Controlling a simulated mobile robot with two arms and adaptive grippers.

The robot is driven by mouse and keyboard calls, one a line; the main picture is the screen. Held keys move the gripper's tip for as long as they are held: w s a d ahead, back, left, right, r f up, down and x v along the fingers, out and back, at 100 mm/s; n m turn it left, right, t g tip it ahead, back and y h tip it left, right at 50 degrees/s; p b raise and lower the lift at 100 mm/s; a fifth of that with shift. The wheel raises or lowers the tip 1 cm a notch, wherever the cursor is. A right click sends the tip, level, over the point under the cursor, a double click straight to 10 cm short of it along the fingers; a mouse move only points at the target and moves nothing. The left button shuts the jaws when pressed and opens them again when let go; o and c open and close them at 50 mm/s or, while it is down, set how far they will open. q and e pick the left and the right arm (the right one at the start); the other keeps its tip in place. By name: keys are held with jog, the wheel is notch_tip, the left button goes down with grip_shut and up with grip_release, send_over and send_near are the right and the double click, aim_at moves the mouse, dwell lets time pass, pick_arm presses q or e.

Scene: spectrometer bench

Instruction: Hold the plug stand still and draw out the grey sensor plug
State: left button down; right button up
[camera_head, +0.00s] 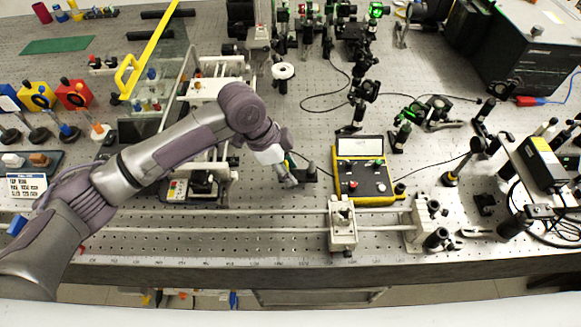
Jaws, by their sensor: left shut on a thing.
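My left arm comes in from the left and reaches over the bench. My left gripper (289,178) points down just left of the yellow-edged meter box. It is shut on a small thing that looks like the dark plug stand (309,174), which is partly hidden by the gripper. The grey sensor plug cannot be made out clearly at this size. A thin black cable runs near the gripper toward the meter box (381,198). My right gripper is not in view.
White rails run along the front, with a white carriage (342,226) on them. A clear panel with a yellow handle (133,72) stands behind my arm. Optics posts crowd the back and right. A black box (520,55) is at the back right.

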pick_arm(q)
jog(key=shift+w+a+f, duration=0.25)
jog(key=shift+a+f, duration=0.15)
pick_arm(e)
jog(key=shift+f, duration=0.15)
pick_arm(q)
jog(key=shift+w+a+f, duration=0.15)
jog(key=shift+a+f, duration=0.05)
jog(key=shift+f, duration=0.05)
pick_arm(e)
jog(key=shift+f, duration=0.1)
pick_arm(q)
jog(key=shift+w+a+f+b, duration=0.25)
jog(key=shift+a+f+b, duration=0.2)
jog(key=shift+a+f, duration=0.05)
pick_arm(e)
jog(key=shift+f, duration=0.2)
pick_arm(q)
jog(key=shift+a+p, duration=0.1)
jog(key=shift+p, duration=0.65)
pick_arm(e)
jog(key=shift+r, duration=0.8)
pick_arm(q)
jog(key=shift+f, duration=0.15)
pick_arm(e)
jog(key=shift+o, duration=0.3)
